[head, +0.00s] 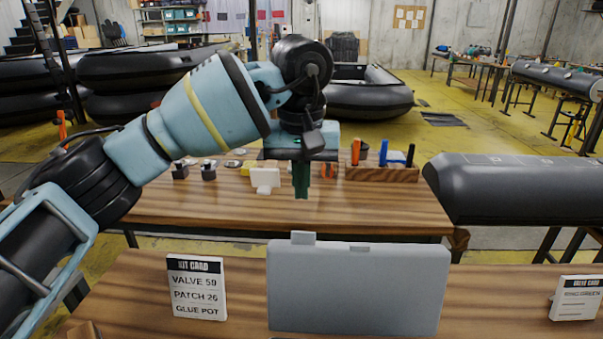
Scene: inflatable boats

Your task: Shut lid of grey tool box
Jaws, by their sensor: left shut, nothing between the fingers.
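The grey tool box shows as a flat grey panel (358,290), which looks like its lid standing upright at the bottom centre. Small tabs stick up from the panel's top edge. The body of the box is not clearly visible. My left gripper (301,192) points down above and beyond the panel's top edge, left of its middle. It is shut and empty, and appears apart from the panel. My right gripper is not in view.
A kit card (196,288) stands left of the panel, and a valve card (577,298) stands at the far right. A farther wooden table holds small parts and a wooden tool rack (382,173). A dark inflatable tube (520,188) lies at right.

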